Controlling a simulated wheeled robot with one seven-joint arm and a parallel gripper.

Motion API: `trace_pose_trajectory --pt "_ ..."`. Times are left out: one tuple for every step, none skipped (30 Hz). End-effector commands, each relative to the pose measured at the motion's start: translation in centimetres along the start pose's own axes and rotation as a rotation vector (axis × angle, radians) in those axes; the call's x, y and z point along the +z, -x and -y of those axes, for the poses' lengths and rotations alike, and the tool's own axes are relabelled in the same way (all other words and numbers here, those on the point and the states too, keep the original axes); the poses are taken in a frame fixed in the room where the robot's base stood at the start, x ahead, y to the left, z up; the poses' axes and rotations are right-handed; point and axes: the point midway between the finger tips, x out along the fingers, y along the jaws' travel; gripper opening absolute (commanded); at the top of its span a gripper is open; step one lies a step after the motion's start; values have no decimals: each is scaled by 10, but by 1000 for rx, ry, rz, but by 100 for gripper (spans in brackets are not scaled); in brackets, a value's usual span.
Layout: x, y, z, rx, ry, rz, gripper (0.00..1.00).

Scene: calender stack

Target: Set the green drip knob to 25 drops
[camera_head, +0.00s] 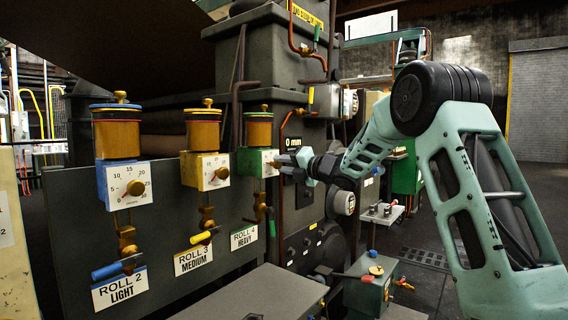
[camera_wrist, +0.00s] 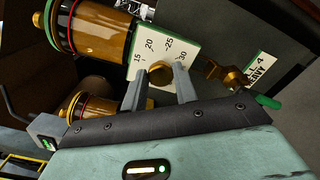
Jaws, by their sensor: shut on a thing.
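The green-marked drip oiler (camera_head: 258,132) is an amber cup above a white dial plate with green side, over the ROLL 4 HEAVY label (camera_head: 244,237). In the wrist view its dial plate (camera_wrist: 150,42) shows 15, 20, 25 and 30. The round brass drip knob (camera_wrist: 160,72) sits below these numbers. My gripper (camera_wrist: 160,80) is shut on the knob, one finger on each side. In the head view my gripper (camera_head: 284,164) reaches the dial from the right and hides the knob. I cannot tell which number the knob points to.
The yellow oiler (camera_head: 207,134) and the blue oiler (camera_head: 116,136) stand to the left on the same grey panel (camera_head: 75,230). A brass valve with a green handle (camera_wrist: 267,102) is close to the right finger in the wrist view. A red-brown pipe (camera_head: 282,135) rises beside my gripper.

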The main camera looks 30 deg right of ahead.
Motion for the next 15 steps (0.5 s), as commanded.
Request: trace_pose_trajectory --pt "1 0 -1 -2 -46 0 6" --pt "1 0 -1 -2 -74 0 6" --pt "1 0 -1 -2 -112 0 6" --pt "1 0 -1 -1 -140 -1 6" --pt "1 0 -1 -2 -168 -1 6" --pt "1 0 -1 -2 -206 0 6" --pt "1 0 -1 -2 -235 0 6" --pt "2 0 -1 -2 -264 0 6" --pt "2 0 -1 -2 -303 1 6" --pt "2 0 0 -2 -332 1 6" --pt "2 0 0 -3 -360 1 6" --pt "2 0 0 -3 -398 1 6" --pt "1 0 0 -3 -426 1 6" --pt "1 0 0 -3 -455 0 6" --pt "1 0 0 -2 -493 0 6"
